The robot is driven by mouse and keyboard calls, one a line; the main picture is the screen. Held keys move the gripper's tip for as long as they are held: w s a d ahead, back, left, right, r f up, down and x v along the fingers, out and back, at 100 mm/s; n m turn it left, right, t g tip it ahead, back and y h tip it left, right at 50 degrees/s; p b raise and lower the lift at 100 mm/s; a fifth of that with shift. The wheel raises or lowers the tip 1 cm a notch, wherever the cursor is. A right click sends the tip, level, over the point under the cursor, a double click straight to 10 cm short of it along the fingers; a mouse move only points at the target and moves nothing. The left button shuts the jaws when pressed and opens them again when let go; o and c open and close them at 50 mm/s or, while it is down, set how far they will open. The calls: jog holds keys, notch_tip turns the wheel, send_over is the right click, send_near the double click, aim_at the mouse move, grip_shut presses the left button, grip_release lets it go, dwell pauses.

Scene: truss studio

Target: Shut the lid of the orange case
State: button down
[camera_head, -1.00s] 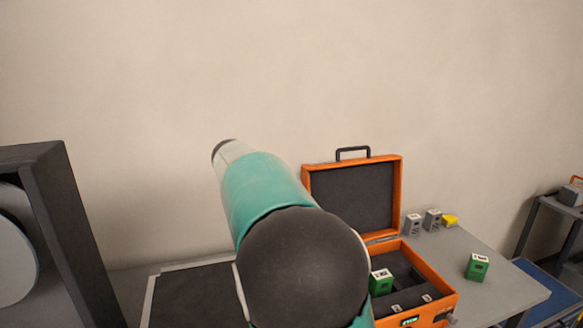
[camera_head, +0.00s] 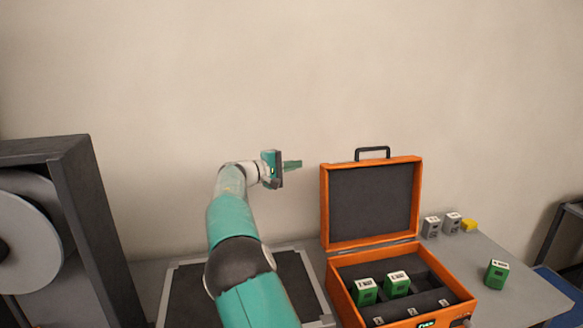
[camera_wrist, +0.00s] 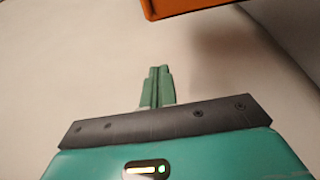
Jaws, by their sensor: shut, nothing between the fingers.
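The orange case (camera_head: 349,296) stands on the grey table with its lid (camera_head: 371,203) open and upright, leaning against nothing I can see. The lid has a dark lining and a dark handle on its top edge. Two green blocks (camera_head: 366,292) (camera_head: 397,284) sit in the case's compartments. My gripper (camera_head: 297,164) is to the left of the lid, near the height of its top edge, apart from it. Its fingers are together and empty. In the wrist view the closed fingers (camera_wrist: 157,88) point toward an orange edge of the case (camera_wrist: 180,8) at the top.
Another green block (camera_head: 497,274) stands on the table right of the case. Two grey blocks (camera_head: 431,227) (camera_head: 452,223) and a yellow item (camera_head: 470,226) stand behind it. A dark framed panel (camera_head: 190,294) lies left of the case. A dark cabinet (camera_head: 92,220) stands far left.

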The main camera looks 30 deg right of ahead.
jog(key=s+d, duration=0.3)
jog(key=d, duration=0.2)
jog(key=shift+s+r, duration=0.15)
jog(key=shift+s, duration=0.15)
jog(key=shift+s, duration=0.1)
dwell(0.5)
